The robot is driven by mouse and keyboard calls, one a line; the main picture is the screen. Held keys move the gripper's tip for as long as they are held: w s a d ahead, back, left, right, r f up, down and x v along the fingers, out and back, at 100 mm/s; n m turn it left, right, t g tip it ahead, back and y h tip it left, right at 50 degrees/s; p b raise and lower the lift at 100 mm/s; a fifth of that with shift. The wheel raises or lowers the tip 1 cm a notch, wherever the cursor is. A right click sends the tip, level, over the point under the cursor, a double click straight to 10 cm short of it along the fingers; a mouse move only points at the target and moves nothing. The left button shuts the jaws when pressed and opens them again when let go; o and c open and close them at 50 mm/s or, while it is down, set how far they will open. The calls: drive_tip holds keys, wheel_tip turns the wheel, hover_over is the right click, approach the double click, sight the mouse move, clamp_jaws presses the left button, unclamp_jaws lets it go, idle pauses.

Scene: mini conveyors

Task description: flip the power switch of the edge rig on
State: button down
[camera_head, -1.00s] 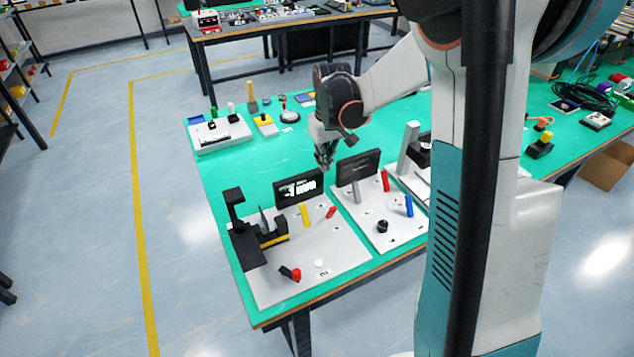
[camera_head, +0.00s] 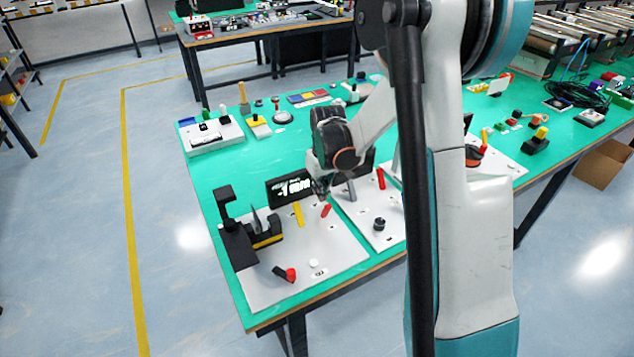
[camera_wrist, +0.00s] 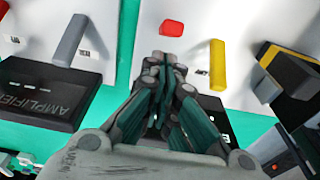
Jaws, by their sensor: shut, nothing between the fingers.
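A grey rig plate (camera_head: 300,245) lies at the table's near left corner. It carries a black display with white lettering (camera_head: 290,188), a yellow lever (camera_head: 298,214), a red switch (camera_head: 326,210), a white button (camera_head: 313,263) and a black handle with a red knob (camera_head: 285,274). My gripper (camera_head: 321,192) is shut and empty, low near the display's right end. In the wrist view my fingertips (camera_wrist: 165,58) point toward the red switch (camera_wrist: 172,27), with a visible gap. The yellow lever (camera_wrist: 217,65) stands to their right. I cannot tell which control is the power switch.
A black and yellow clamp-like device (camera_head: 250,235) stands on the plate's left. A neighbouring plate (camera_head: 385,238) on the right has a grey post (camera_wrist: 70,40), a display reading AMPLIFIER (camera_wrist: 45,100) and a black knob (camera_head: 379,224). Bare green table (camera_head: 235,175) lies behind the rig.

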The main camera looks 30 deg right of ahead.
sight(326, 211)
drive_tip(key=shift+s+f, duration=0.25)
drive_tip(key=shift+s, duration=0.25)
drive_tip(key=shift+s+f+b, duration=0.25)
drive_tip(key=shift+s+b, duration=0.1)
drive_tip(key=shift+s, duration=0.75)
drive_tip(key=shift+w+f, duration=0.1)
drive_tip(key=shift+w, duration=0.05)
